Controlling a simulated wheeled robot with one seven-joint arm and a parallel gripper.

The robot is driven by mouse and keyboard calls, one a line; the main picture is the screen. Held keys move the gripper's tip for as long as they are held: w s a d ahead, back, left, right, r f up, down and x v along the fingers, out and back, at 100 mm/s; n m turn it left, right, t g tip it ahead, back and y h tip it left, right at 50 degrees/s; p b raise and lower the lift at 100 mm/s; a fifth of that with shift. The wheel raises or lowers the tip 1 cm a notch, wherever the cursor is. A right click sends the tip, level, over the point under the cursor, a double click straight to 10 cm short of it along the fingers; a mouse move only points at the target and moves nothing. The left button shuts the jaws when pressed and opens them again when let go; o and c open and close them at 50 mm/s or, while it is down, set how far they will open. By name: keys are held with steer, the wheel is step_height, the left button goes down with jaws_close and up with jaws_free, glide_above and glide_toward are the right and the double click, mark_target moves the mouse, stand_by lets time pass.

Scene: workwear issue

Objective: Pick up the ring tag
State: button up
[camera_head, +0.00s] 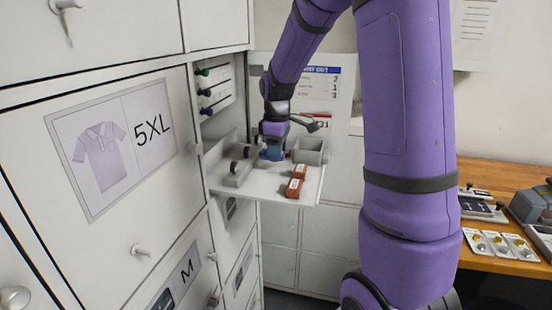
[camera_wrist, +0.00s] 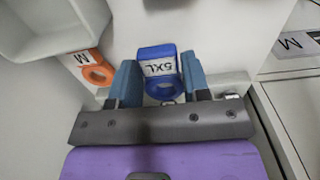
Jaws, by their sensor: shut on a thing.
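A blue ring tag (camera_wrist: 161,86) with a white label reading 5XL sits between the two fingers of my gripper (camera_wrist: 160,84) in the wrist view. The fingers are shut on its sides. In the head view my gripper (camera_head: 272,152) is low over the white shelf (camera_head: 255,188), and the tag there is too small to make out clearly. Whether the tag still touches the shelf cannot be told. An orange ring tag (camera_wrist: 97,73) labelled M lies to the left of my gripper in the wrist view.
Two brown-orange pieces with white labels (camera_head: 293,187) lie near the shelf's front right. A grey bin (camera_head: 308,151) stands behind them, and a grey holder (camera_head: 238,172) is at left. White locker doors (camera_head: 130,190) close off the left. A wooden bench (camera_head: 490,175) is at right.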

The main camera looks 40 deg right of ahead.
steer(key=s, duration=0.5)
steer(key=s+a+r, duration=0.1)
steer(key=s, duration=0.4)
steer(key=s+a, duration=0.1)
steer(key=s, duration=0.4)
steer(key=shift+s+a+r, duration=0.15)
steer(key=shift+s, duration=0.05)
